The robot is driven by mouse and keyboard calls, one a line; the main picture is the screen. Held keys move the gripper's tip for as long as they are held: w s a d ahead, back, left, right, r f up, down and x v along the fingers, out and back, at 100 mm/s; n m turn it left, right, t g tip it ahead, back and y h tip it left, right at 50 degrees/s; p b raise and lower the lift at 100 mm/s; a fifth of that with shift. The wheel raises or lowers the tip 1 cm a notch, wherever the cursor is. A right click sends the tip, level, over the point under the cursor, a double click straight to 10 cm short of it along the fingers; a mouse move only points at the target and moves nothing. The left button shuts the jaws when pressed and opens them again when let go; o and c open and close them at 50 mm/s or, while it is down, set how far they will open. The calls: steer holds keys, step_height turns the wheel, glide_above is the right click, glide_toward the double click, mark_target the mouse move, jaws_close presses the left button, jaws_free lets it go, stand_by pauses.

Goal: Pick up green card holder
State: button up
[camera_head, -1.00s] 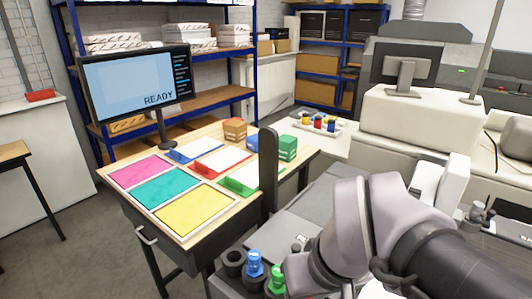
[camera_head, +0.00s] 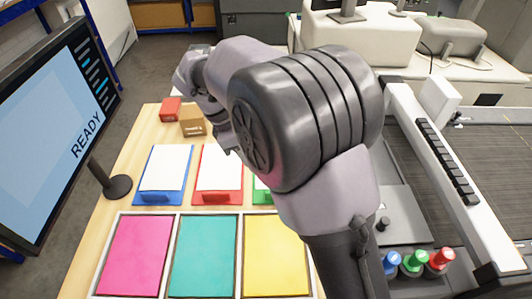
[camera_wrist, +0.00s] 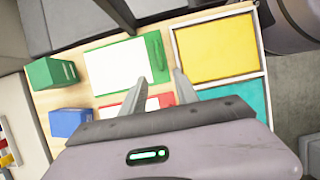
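The green card holder (camera_wrist: 155,42) is a flat green board with a raised bar and a white card on it, lying on the wooden table in the wrist view. In the head view its green edge (camera_head: 261,190) shows at the table's middle, mostly hidden behind my arm. My gripper (camera_wrist: 160,76) is open and empty in the wrist view. Its fingertips appear over the near end of the green holder, by its bar; I cannot tell the height or any touch. In the head view my arm hides the gripper.
A red holder (camera_head: 217,197) and a blue holder (camera_head: 155,198) lie beside it. Yellow (camera_head: 276,255), teal (camera_head: 203,255) and pink (camera_head: 135,255) panels lie in front. Green (camera_wrist: 52,72) and blue (camera_wrist: 66,122) boxes stand nearby. A monitor (camera_head: 50,115) stands at left.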

steer(key=b+x, duration=0.5)
steer(key=x, duration=1.2)
steer(key=shift+w+d+f+b, duration=0.15)
steer(key=shift+w+f+b, duration=0.1)
steer(key=shift+b, duration=0.1)
steer(key=shift+s, duration=0.1)
steer(key=shift+r, duration=0.1)
steer(key=shift+c, duration=0.3)
jaws_close()
